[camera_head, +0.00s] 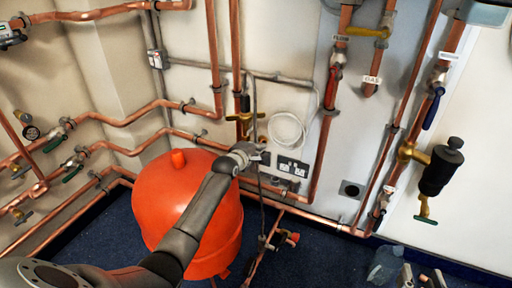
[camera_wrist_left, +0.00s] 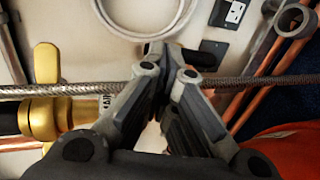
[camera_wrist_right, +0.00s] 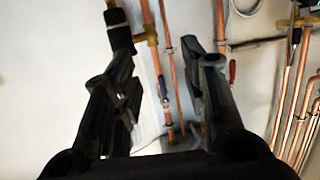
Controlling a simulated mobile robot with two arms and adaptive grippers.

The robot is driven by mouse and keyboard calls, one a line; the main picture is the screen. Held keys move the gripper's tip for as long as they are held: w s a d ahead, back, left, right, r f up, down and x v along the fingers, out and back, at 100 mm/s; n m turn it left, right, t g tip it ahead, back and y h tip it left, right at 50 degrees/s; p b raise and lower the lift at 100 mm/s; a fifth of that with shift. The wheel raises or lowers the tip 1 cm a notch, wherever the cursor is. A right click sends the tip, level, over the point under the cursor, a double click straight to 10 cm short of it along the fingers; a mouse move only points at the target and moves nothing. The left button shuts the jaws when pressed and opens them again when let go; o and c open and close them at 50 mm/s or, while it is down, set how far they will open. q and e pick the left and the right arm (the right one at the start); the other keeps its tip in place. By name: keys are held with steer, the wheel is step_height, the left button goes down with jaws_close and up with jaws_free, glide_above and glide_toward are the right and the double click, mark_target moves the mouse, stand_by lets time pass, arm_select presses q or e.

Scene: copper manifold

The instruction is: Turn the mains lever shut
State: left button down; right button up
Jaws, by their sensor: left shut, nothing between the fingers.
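My left gripper (camera_head: 254,153) reaches over the red tank to the pipework on the back wall. In the left wrist view its fingers (camera_wrist_left: 165,65) are shut together with nothing between them, in front of a braided hose (camera_wrist_left: 240,83). A brass fitting (camera_wrist_left: 43,118) with a partly hidden label, apparently starting "MAIN" (camera_wrist_left: 88,112), lies left of the fingers. The brass valve (camera_head: 245,118) shows above the gripper in the head view. I cannot clearly make out the mains lever; the gripper covers that spot. My right gripper (camera_head: 421,275) is low at the right; its fingers (camera_wrist_right: 160,75) are apart and empty.
A red tank (camera_head: 165,205) stands below my left arm. A white coiled cable (camera_head: 287,130) and sockets (camera_head: 292,168) are beside the left gripper. Copper pipes with a blue lever (camera_head: 433,107) and a black-bodied fitting (camera_head: 441,168) line the right wall. The blue floor (camera_head: 320,250) is mostly clear.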

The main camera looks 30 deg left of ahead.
steer(key=shift+s+d+f+g+h+p, duration=0.8)
steer(key=shift+s+d+f+g+p, duration=0.75)
steer(key=shift+s+f+g, duration=1.85)
steer(key=shift+s+d+f+g+h+p, duration=0.8)
steer(key=shift+s+d+f+g+p, duration=1.15)
steer(key=shift+s, duration=2.75)
step_height(320, 180, down, 17)
steer(key=a+g+p, duration=0.1)
steer(key=g+p, duration=0.1)
steer(key=p, duration=0.2)
arm_select(q)
steer(key=shift+w+a+r+g+b, duration=0.15)
steer(key=shift+w+g+b, duration=0.45)
steer(key=shift+w+g, duration=0.7)
steer(key=shift+w+r+g+b, duration=0.1)
steer(key=shift+w+g+b, duration=0.45)
steer(key=shift+w+g, duration=0.75)
arm_select(e)
step_height(320, 180, up, 8)
steer(key=w, duration=0.1)
steer(key=shift+w+a+f+m+t, duration=0.2)
steer(key=shift+w+m+t, duration=0.1)
steer(key=shift+t, duration=0.05)
